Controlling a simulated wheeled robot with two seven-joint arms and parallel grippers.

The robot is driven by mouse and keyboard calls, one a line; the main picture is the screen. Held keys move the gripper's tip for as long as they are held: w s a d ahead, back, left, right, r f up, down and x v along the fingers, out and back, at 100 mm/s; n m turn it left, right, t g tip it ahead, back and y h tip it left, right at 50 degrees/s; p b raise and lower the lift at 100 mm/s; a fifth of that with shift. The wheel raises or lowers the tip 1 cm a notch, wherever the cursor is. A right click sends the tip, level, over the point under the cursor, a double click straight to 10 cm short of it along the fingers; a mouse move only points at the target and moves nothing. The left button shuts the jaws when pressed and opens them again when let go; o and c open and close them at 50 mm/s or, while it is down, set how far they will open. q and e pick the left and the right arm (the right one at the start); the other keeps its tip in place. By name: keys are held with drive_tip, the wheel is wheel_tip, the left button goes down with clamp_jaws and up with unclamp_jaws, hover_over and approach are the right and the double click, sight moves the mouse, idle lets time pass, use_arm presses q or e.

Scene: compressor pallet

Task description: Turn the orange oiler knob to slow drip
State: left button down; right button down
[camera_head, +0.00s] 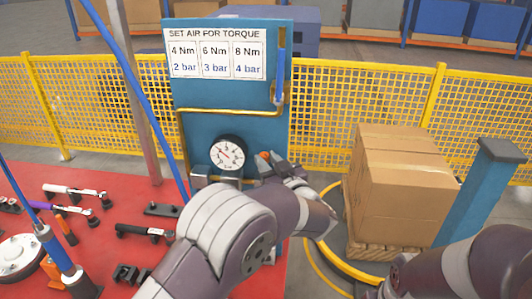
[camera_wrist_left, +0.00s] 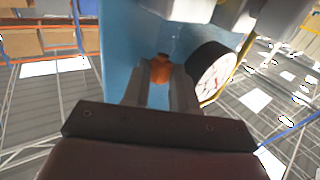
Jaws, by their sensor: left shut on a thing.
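The orange oiler knob (camera_head: 264,156) shows at the lower right of the blue panel, just right of the pressure gauge (camera_head: 227,154). My left gripper (camera_head: 272,166) is at the knob, and its fingers partly hide it. In the left wrist view the orange knob (camera_wrist_left: 160,68) sits between the two fingertips of my left gripper (camera_wrist_left: 160,80), which is shut on it. The gauge (camera_wrist_left: 213,75) is close beside the right finger there. The knob's setting cannot be read. My right arm shows at the lower right, but its gripper does not.
The blue panel (camera_head: 231,116) carries a torque and pressure sign (camera_head: 215,54) and yellow pipe. A red table (camera_head: 110,185) with several tools lies to the left. A cardboard box (camera_head: 400,190) on a pallet and a blue post (camera_head: 482,195) stand right. A yellow fence (camera_head: 360,105) runs behind.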

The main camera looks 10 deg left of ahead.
use_arm(q)
drive_tip(key=shift+w+d+r+n+g+y+p, duration=0.15)
drive_tip(key=shift+n+g+y+p, duration=0.35)
drive_tip(key=shift+n+g+y, duration=0.35)
drive_tip(key=shift+y, duration=0.25)
drive_tip(key=c, duration=1.2)
unclamp_jaws()
